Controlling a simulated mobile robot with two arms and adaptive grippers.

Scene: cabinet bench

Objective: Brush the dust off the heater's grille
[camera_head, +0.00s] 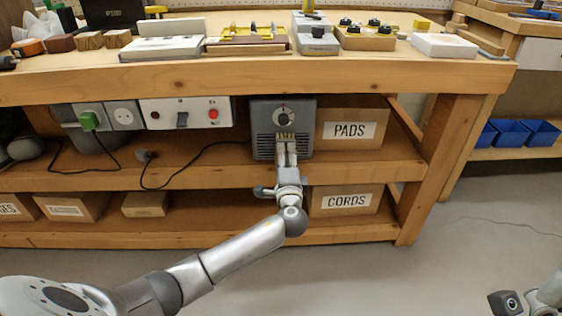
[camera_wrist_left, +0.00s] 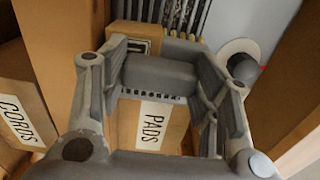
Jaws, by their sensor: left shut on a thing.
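The heater (camera_head: 265,143) is a grey box with a dial and slotted lower front, standing on the middle shelf. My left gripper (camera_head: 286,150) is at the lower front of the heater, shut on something. Pale tufts, apparently the brush (camera_head: 285,136), show at its tip, over the grille. In the left wrist view, my left gripper's fingers (camera_wrist_left: 160,80) frame the middle. Dark and pale stripes show beyond them, with the heater's dial (camera_wrist_left: 240,60) at right. I cannot tell whether the bristles touch the grille, and dust is too small to make out.
The PADS box (camera_head: 348,130) stands right of the heater and the CORDS box (camera_head: 345,200) below. A black cable (camera_head: 190,165) runs left from the heater. A switch panel (camera_head: 186,112) is at left. The bench top (camera_head: 300,70) overhangs the shelf. The floor in front is clear.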

